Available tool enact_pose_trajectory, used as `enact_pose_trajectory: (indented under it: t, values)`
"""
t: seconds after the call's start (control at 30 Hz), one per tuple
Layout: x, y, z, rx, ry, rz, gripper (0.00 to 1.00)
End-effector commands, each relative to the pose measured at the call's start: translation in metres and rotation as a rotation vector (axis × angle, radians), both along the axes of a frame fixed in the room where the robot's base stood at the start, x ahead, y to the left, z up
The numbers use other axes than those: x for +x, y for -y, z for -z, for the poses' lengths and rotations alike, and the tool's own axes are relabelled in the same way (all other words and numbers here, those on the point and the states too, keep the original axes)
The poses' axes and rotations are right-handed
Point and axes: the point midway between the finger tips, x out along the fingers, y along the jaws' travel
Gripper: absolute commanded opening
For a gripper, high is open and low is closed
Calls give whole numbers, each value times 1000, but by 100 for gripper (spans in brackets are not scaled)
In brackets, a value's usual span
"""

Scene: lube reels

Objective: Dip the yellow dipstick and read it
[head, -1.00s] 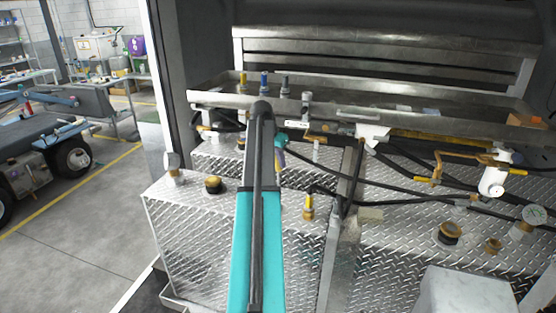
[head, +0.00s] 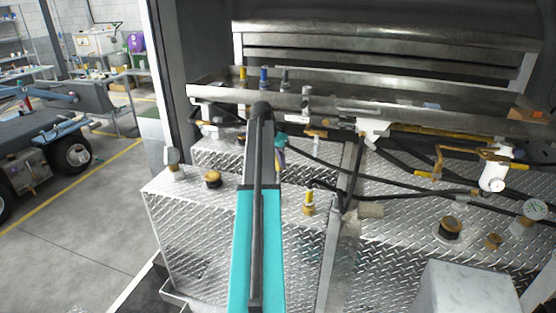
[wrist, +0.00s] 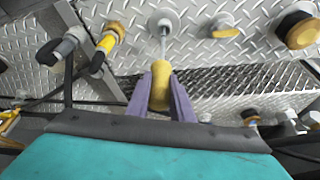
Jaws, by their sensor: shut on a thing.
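In the wrist view, my gripper (wrist: 161,88) has its two purple fingers shut on the yellow handle of the dipstick (wrist: 161,78). The dipstick's thin bare rod runs from the handle up to a round grey fitting (wrist: 162,22) on the diamond plate. A length of rod shows between handle and fitting; I cannot tell how far it goes in, and no reading marks can be made out.
A brass cap (head: 213,180) sits on the left tank. A long metal tray (head: 420,118) holding yellow, blue and grey-topped fittings crosses behind. Open floor (head: 80,235) lies left.

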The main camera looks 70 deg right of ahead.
Motion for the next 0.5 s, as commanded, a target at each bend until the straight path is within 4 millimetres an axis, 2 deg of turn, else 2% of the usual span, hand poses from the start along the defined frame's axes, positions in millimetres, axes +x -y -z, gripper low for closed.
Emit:
enact_pose_trajectory:
  t: [0.5]
  values:
    - [0, 0, 25, 0, 0, 0, 0]
